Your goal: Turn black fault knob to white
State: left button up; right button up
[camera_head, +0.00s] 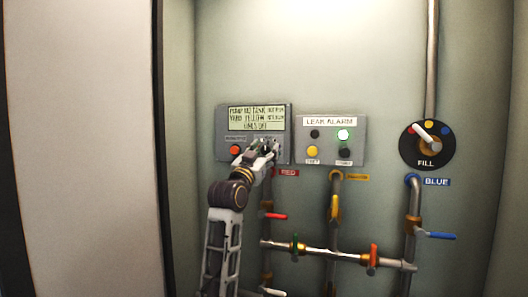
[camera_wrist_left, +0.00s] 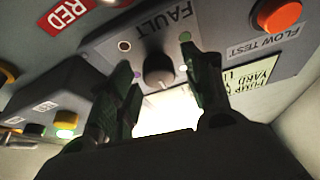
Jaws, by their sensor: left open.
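The black fault knob (camera_wrist_left: 158,71) sits on the grey panel under the FAULT label, which appears upside down in the left wrist view. Which mark the knob points to is unclear. My left gripper (camera_head: 264,147) is open at the lower right of the display panel (camera_head: 222,121), hiding the knob in the head view. In the wrist view its dark fingers stand on either side of the knob; contact cannot be told. My right gripper is out of view.
A red-orange flow test button (camera_head: 235,150) is left of the gripper. Pipes with coloured valve handles run below. A FILL dial (camera_head: 427,146) is farther right.

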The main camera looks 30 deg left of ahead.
pick_arm(q)
jog(key=c, duration=1)
jog(key=shift+n+y, duration=0.6)
jog(key=shift+n, duration=0.3)
jog(key=shift+d+n+g+y, duration=0.1)
jog(key=shift+n+g+y, duration=0.1)
jog(key=shift+n+y, duration=0.75)
jog(key=shift+n+g+y, duration=0.2)
jog(key=shift+n+y, duration=0.15)
jog(key=shift+n, duration=1.1)
jog(key=shift+n+g+y, duration=0.4)
jog(key=shift+n+y, duration=0.3)
jog(key=shift+n, duration=0.9)
jog(key=shift+r+n, duration=0.1)
jog(key=shift+n, duration=0.3)
jog(key=o, duration=1)
